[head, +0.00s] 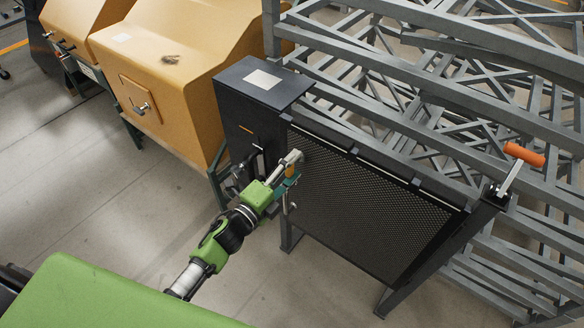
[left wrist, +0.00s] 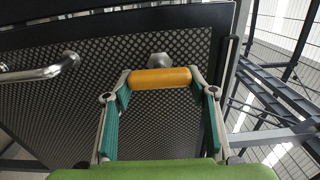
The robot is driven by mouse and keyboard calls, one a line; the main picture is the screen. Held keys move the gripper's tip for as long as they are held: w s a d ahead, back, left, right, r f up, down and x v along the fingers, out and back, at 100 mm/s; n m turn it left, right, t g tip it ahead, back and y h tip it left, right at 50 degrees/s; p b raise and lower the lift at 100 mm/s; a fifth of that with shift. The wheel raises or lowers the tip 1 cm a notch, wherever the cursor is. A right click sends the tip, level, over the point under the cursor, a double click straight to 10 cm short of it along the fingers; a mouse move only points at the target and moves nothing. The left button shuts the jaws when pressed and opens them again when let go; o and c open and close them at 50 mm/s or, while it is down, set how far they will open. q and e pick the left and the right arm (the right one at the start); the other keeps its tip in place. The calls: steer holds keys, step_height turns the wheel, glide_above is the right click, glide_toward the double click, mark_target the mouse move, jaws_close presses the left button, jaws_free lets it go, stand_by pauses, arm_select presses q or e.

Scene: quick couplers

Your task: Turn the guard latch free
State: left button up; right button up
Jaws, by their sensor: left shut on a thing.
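The guard is a black perforated panel (head: 375,205) in a dark frame, and it fills much of the left wrist view (left wrist: 60,115). The guard latch (left wrist: 160,77) shows there as an orange-yellow grip lying level across the picture, with a grey metal hub just behind it on the panel. My left gripper (head: 289,165) is at the panel's upper left in the head view. In the left wrist view its two fingers are shut on the ends of the latch grip. In the head view the gripper hides most of the latch. My right gripper is not in view.
A grey bar handle (left wrist: 40,72) sticks out left of the latch. A dark cabinet (head: 240,105) stands beside the guard. A crank with an orange grip (head: 524,154) is at the right, grey metal racks (head: 450,85) behind. Yellow machines (head: 175,65) stand left; open floor in front.

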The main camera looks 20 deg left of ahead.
arm_select(q)
steer(key=o, duration=1.1)
steer(key=v, duration=1.2)
steer(key=s+a+f+n+g+y, duration=0.1)
steer(key=s+f+n+g+y, duration=0.2)
steer(key=f, duration=0.7)
steer(key=s+a+f+n+g, duration=0.1)
steer(key=s+a+f+n, duration=0.2)
steer(key=f, duration=0.7)
steer(key=s+f+n+g+y, duration=0.2)
steer(key=s+f+n, duration=0.25)
steer(key=f, duration=0.45)
steer(key=s+f+n+g, duration=0.3)
steer(key=s+f, duration=0.3)
steer(key=s, duration=0.3)
steer(key=s+f+n+g, duration=0.3)
steer(key=s+f, duration=0.3)
steer(key=s, duration=0.4)
steer(key=s+d+f+n+g+y, duration=0.1)
steer(key=s+f+n+g, duration=0.2)
steer(key=s+f, duration=0.4)
steer(key=shift+s+f+g, duration=0.1)
steer(key=shift+s+g, duration=0.4)
steer(key=shift+s, duration=0.9)
